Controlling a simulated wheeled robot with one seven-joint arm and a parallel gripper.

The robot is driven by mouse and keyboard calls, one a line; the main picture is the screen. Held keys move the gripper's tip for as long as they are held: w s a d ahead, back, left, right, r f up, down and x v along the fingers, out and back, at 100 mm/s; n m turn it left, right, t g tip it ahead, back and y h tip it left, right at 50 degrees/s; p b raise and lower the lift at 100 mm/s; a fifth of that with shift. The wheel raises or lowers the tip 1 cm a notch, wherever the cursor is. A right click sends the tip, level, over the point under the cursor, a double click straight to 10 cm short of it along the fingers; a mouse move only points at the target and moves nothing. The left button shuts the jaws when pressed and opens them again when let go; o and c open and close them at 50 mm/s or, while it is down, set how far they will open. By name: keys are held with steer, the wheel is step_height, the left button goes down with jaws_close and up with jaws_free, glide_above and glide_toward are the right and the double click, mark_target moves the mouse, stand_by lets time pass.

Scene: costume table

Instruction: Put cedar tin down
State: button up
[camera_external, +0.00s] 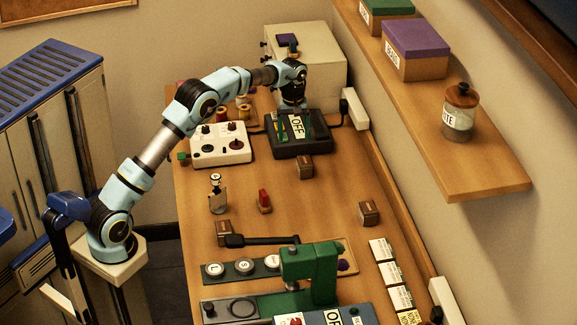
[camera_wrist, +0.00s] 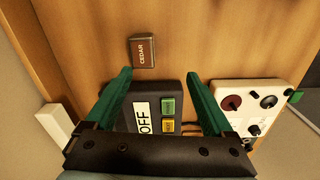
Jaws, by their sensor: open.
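The cedar tin, a small brown box with a CEDAR label, stands on the wooden table (camera_external: 335,205) just in front of the black device. It shows in the wrist view (camera_wrist: 144,51) beyond my fingertips and in the external view (camera_external: 305,167). My gripper (camera_external: 295,126) hangs over the black device with an OFF label (camera_external: 318,146). Its green fingers are spread wide in the wrist view (camera_wrist: 158,78), with nothing between them. The tin is apart from the fingers.
A white box with knobs (camera_external: 221,153) is left of the black device. A green press (camera_external: 310,275) is in front. A shelf (camera_external: 440,150) overhangs at right.

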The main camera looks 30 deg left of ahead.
steer(key=s+a+f+m, duration=0.1)
steer(key=s+a+m, duration=0.2)
steer(key=s, duration=0.9)
steer(key=s+a+f+m+t, duration=0.1)
steer(key=s+a, duration=0.4)
steer(key=s, duration=0.8)
steer(key=s+a+f+m, duration=0.3)
steer(key=s+a+m, duration=0.1)
steer(key=s, duration=0.8)
steer(key=shift+s+a+m, duration=0.15)
steer(key=shift+s+m, duration=0.15)
steer(key=shift+s, duration=0.1)
